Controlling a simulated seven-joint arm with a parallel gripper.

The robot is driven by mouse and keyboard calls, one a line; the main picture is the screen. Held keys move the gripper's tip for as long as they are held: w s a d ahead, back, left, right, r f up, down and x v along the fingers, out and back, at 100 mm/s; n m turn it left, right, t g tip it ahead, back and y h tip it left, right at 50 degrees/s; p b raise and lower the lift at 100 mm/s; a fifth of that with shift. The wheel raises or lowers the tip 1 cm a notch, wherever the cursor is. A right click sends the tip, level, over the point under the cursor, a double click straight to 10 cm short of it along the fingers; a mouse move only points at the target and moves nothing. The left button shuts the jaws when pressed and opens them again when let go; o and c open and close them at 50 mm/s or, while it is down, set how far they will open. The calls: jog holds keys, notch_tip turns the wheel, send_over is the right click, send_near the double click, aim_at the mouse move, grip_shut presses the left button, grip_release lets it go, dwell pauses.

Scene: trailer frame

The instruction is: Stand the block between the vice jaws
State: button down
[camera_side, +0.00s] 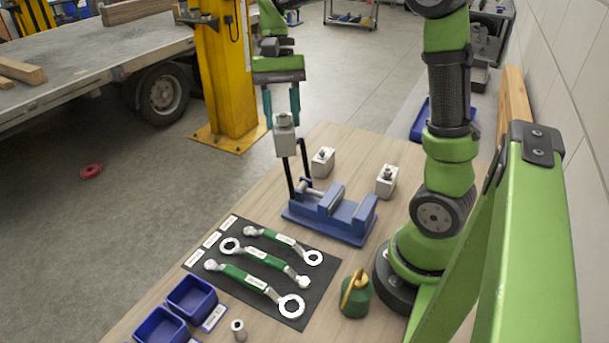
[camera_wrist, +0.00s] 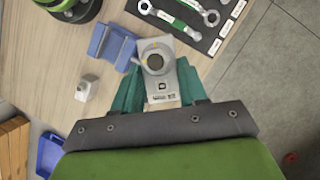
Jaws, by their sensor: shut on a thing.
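My gripper (camera_side: 282,116) is shut on a light grey block (camera_side: 286,142) with a narrower round top. The block hangs upright in the air, above and to the left of the blue vice (camera_side: 357,226) in the side view. In the wrist view the block (camera_wrist: 161,88) sits between my teal fingertips (camera_wrist: 157,94), and the vice (camera_wrist: 98,40) lies to its left, apart from it. The vice stands on the table with a gap between its jaws, and no block is in it. The block hides part of the black bent bar (camera_side: 305,160) by the vice.
Two other grey blocks (camera_side: 322,164) (camera_side: 387,183) stand behind and right of the vice. A black mat (camera_side: 229,279) with green wrenches lies in front. Blue bins (camera_side: 192,299) and a green oil can (camera_side: 356,299) stand near the front. A yellow post (camera_side: 222,75) rises behind.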

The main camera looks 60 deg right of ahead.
jog(key=s+d+m+t, duration=0.1)
jog(key=s+d+m, duration=0.25)
jog(key=s, duration=0.35)
jog(key=m+t+y, duration=0.1)
jog(key=m+t, duration=0.1)
jog(key=m, duration=0.2)
send_over(349, 207)
jog(key=f, duration=0.2)
notch_tip(349, 207, down, 13)
jog(key=shift+a, duration=0.1)
jog(key=shift+f, duration=0.15)
jog(key=c, duration=0.6)
grip_release()
